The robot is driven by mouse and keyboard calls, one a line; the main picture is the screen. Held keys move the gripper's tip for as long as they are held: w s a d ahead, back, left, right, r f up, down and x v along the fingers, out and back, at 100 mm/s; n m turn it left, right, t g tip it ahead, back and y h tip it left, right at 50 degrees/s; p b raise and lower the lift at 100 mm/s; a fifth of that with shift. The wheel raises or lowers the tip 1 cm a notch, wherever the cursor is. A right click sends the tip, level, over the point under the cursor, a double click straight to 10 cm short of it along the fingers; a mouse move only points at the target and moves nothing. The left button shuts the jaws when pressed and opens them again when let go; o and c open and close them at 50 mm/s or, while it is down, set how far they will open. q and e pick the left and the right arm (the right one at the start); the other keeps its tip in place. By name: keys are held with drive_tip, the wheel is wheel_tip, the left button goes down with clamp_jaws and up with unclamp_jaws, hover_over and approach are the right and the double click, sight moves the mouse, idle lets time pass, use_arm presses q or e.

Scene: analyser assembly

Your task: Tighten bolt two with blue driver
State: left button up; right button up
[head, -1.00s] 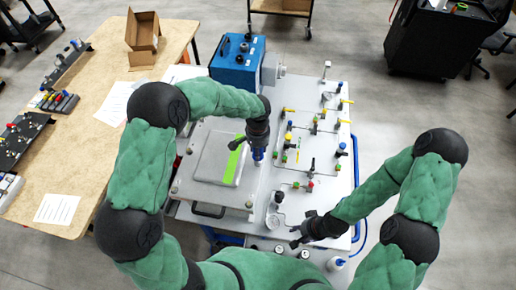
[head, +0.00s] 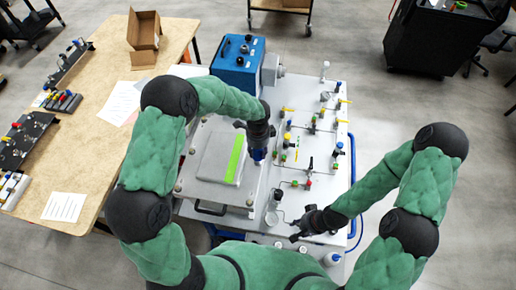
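My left gripper (head: 256,148) points down over the right edge of the grey plate (head: 214,182) that carries a bright green strip (head: 235,158). A small blue piece, which may be the blue driver (head: 258,155), shows at its fingertips. The fingers are too small and dark to tell if they are shut on it. My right gripper (head: 303,226) is low over the front right of the white panel, near a round gauge. Its fingers look spread, with nothing visible between them. I cannot tell which bolt is bolt two.
A blue box-shaped unit (head: 238,60) stands behind the plate. The white panel (head: 300,199) holds several valves, pipes and gauges. A wooden table (head: 95,160) on the left carries tools, papers and an open cardboard box (head: 143,32).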

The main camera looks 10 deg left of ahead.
use_arm(q)
drive_tip(key=shift+o, duration=0.4)
idle(0.3)
clamp_jaws()
drive_tip(key=shift+w+r, duration=0.15)
drive_tip(key=shift+r, duration=0.4)
drive_tip(key=shift+s+r+p, duration=0.25)
drive_tip(key=shift+r+p, duration=0.35)
drive_tip(key=shift+r, duration=0.05)
drive_tip(key=shift+w+r+p, duration=0.15)
drive_tip(key=shift+r+p, duration=0.2)
drive_tip(key=shift+r, duration=0.1)
drive_tip(key=shift+r+p, duration=0.8)
drive_tip(key=shift+r, duration=0.55)
